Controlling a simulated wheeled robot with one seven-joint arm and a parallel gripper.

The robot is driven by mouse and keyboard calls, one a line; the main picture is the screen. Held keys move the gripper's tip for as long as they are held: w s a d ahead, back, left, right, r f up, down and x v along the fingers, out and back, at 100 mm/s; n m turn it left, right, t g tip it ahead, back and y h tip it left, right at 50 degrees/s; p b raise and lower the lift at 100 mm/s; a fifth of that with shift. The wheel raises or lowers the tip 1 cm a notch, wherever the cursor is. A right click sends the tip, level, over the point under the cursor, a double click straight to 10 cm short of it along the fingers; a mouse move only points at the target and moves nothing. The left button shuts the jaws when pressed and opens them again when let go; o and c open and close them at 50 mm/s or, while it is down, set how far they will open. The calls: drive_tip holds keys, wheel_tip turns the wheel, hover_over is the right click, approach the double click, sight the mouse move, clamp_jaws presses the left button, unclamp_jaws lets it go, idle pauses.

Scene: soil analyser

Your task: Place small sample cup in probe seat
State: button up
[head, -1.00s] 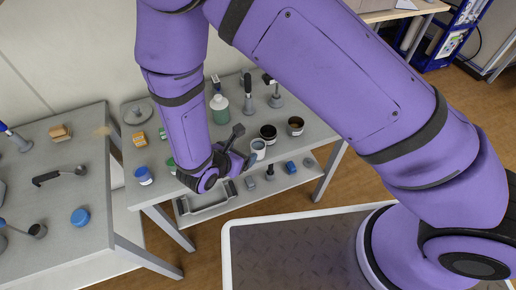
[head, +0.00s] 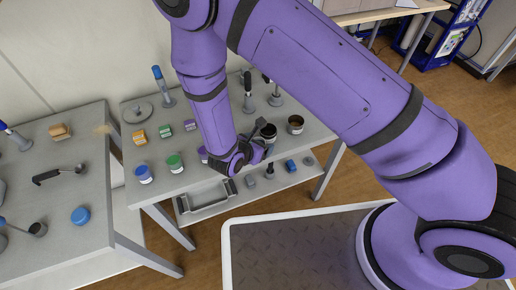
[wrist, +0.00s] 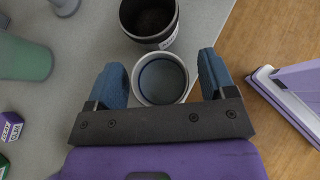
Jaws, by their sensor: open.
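A small pale cup (wrist: 163,80) with a dark inside stands on the grey table, between the two fingers of my gripper (wrist: 162,78) in the wrist view. The fingers are open, with a visible gap to the cup on the right side; the left finger is close to its rim. In the head view my gripper (head: 262,134) is at the table's front edge and hides the pale cup. A larger dark cup with soil (wrist: 150,20) stands just beyond it in the wrist view, very close to it. I cannot identify the probe seat in these frames.
A green bottle (wrist: 25,58) is left in the wrist view. A metal tray (head: 207,203) lies on the lower shelf.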

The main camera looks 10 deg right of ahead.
drive_tip(key=c, duration=1.1)
drive_tip(key=shift+r, duration=0.2)
drive_tip(key=shift+c, duration=0.2)
